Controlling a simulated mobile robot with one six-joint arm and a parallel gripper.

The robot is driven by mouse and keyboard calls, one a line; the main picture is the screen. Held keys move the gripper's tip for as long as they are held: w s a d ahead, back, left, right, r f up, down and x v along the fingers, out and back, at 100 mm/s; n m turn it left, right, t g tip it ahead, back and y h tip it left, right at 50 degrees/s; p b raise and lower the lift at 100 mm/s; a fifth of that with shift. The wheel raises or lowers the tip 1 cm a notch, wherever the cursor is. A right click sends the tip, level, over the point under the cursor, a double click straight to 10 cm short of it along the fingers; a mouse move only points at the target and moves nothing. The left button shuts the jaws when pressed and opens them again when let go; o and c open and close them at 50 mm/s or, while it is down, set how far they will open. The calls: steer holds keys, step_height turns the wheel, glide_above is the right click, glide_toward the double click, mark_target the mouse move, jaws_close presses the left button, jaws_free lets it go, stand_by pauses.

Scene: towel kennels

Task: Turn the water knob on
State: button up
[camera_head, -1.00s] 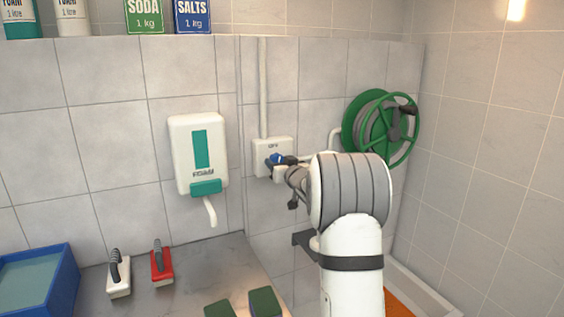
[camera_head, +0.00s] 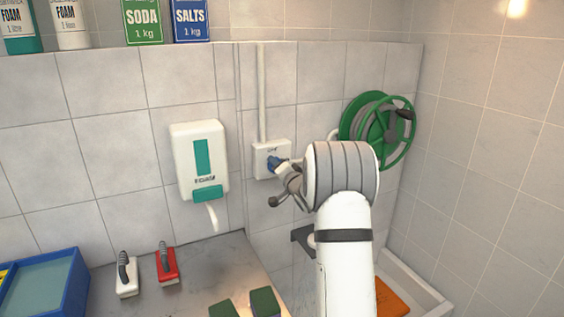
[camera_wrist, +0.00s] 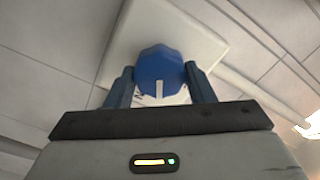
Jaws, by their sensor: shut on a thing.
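The water knob (camera_wrist: 160,68) is blue and faceted, with a white pointer line. It sits on a white square wall box (camera_head: 264,158), which also fills the top of the wrist view (camera_wrist: 125,45). My gripper (camera_wrist: 161,80) is shut on the knob, with one finger on each side of it. The lettering on the box is mostly hidden or too small to read.
A white and green foam dispenser (camera_head: 200,160) hangs left of the box. A green hose reel (camera_head: 378,130) is mounted to the right. Below are a counter (camera_head: 205,270) with a white brush (camera_head: 126,275), a red brush (camera_head: 167,265), green sponges (camera_head: 264,302) and a blue tub (camera_head: 45,285).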

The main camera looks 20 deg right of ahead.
steer(key=m+p, duration=0.1)
steer(key=m, duration=0.1)
steer(key=m+p, duration=0.1)
steer(key=m, duration=0.1)
steer(key=m+p, duration=0.1)
steer(key=m, duration=0.1)
steer(key=shift+s+a+f+m, duration=0.1)
steer(key=shift+a+f+m, duration=0.1)
steer(key=shift+f+m, duration=0.15)
steer(key=shift+d, duration=0.1)
stand_by(0.4)
steer(key=o, duration=1)
steer(key=shift+r, duration=0.15)
steer(key=shift+c, duration=0.2)
steer(key=s+b, duration=0.2)
steer(key=s, duration=0.5)
steer(key=shift+s+d, duration=0.15)
steer(key=shift+s, duration=0.2)
steer(key=shift+r, duration=0.1)
